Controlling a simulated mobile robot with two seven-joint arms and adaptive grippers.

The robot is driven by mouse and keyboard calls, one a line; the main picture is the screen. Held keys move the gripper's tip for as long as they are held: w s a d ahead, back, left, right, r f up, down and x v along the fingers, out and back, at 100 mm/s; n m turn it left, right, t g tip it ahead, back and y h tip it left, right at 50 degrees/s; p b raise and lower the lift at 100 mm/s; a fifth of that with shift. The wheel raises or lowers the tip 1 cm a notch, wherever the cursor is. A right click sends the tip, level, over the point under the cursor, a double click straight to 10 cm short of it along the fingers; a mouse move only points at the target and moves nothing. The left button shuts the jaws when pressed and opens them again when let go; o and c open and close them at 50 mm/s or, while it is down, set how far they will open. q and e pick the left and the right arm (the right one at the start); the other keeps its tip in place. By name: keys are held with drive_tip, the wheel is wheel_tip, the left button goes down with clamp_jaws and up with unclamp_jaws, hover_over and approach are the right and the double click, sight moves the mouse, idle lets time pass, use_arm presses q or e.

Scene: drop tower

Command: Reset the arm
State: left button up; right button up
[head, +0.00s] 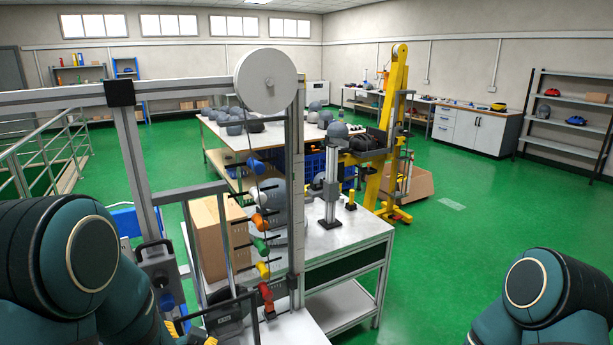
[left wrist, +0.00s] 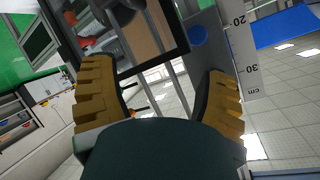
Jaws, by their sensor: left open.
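The drop tower has a grey upright post (head: 297,190), a large white wheel (head: 268,80) at its top and a grey crossbeam (head: 50,100). Blue, white, orange, green, yellow and red knobs, such as the green one (head: 260,245), line the post's left side. I cannot tell which part is the tower's arm. My left gripper (left wrist: 158,68) shows tan ridged fingers spread apart, with grey rails and a dark frame beyond; no object is visibly held. A scale strip (left wrist: 242,60) is beside its right finger. In the head view its fingers are not clear. My right gripper is out of view.
A yellow stand (head: 393,110) and an open carton (head: 415,183) are beyond. A railing (head: 45,155) is at left. Green floor (head: 480,235) is clear at right.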

use_arm(q)
drive_tip(key=s+d+f+n+g+h, duration=0.2)
drive_tip(key=s+d+f+g+h, duration=0.2)
drive_tip(key=s+d+f, duration=0.3)
drive_tip(key=s+d+f+n+g+h, duration=0.2)
drive_tip(key=s+d+f+g+h, duration=0.3)
drive_tip(key=f, duration=0.8)
drive_tip(key=s+d+g, duration=0.1)
drive_tip(key=s+d, duration=0.2)
drive_tip(key=d, duration=0.2)
drive_tip(key=shift+s+d, duration=0.15)
drive_tip(key=shift+d, duration=0.1)
